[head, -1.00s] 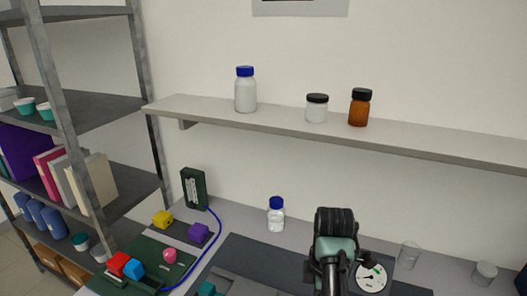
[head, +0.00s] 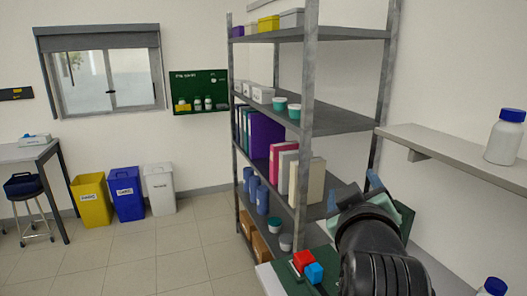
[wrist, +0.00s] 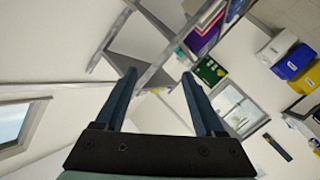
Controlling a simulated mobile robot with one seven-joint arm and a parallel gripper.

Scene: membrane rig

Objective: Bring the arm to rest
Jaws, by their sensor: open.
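My gripper (head: 352,190) is raised in front of the metal shelving rack at the right of the head view, with my dark arm below it. In the wrist view my gripper (wrist: 158,78) shows two blue fingers spread well apart. Nothing is between them, so it is open and empty. The wrist view is tilted, with the rack (wrist: 140,45) and the room beyond the fingertips.
The rack (head: 307,60) holds binders, boxes and tubs. A wall shelf (head: 450,158) with a white bottle (head: 505,138) is at right. A bench (head: 268,280) with red and blue blocks lies below. Bins (head: 126,196) stand at left. The floor (head: 190,250) between is clear.

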